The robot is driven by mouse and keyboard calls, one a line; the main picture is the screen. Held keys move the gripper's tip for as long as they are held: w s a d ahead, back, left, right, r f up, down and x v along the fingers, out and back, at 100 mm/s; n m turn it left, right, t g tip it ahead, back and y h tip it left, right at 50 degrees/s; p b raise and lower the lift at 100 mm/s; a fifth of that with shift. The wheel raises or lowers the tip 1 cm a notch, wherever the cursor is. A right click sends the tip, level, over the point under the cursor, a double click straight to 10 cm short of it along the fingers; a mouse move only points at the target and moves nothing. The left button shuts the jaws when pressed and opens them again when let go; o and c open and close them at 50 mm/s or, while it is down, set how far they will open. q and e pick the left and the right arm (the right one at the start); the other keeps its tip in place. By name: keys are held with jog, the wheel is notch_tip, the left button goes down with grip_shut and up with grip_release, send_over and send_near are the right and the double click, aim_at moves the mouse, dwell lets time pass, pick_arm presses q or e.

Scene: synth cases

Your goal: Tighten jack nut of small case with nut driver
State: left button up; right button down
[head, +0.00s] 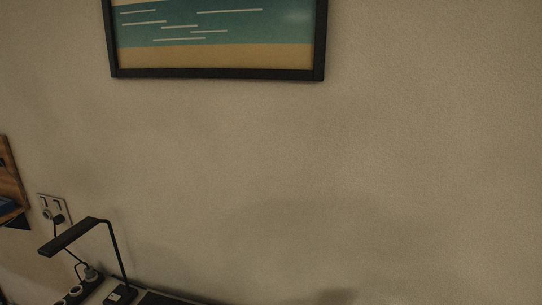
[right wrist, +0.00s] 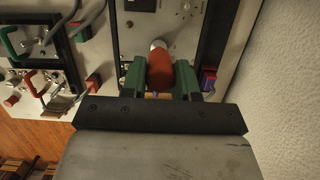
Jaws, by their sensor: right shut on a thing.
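In the right wrist view my right gripper (right wrist: 160,80) is shut, its two green fingers on either side of a red-handled tool (right wrist: 160,69), which looks like the nut driver. The tool's pale metal end points away from me, toward a light grey panel (right wrist: 186,18) with small holes and a dark part, probably the small case. Whether the tip touches the panel or a jack nut, I cannot tell; the tool hides that spot. Neither gripper nor any case shows in the head view, and my left gripper is in neither view.
Another panel with red and green handles and grey cables (right wrist: 88,20) lies left in the wrist view. A red and blue part (right wrist: 208,78) sits right of the fingers, near a pale wall (right wrist: 285,80). The head view shows a framed picture (head: 215,74) and black desk lamp (head: 75,234).

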jog(key=shift+m+p, duration=1.1)
jog(key=shift+p, duration=0.6)
jog(key=c, duration=0.8)
grip_release()
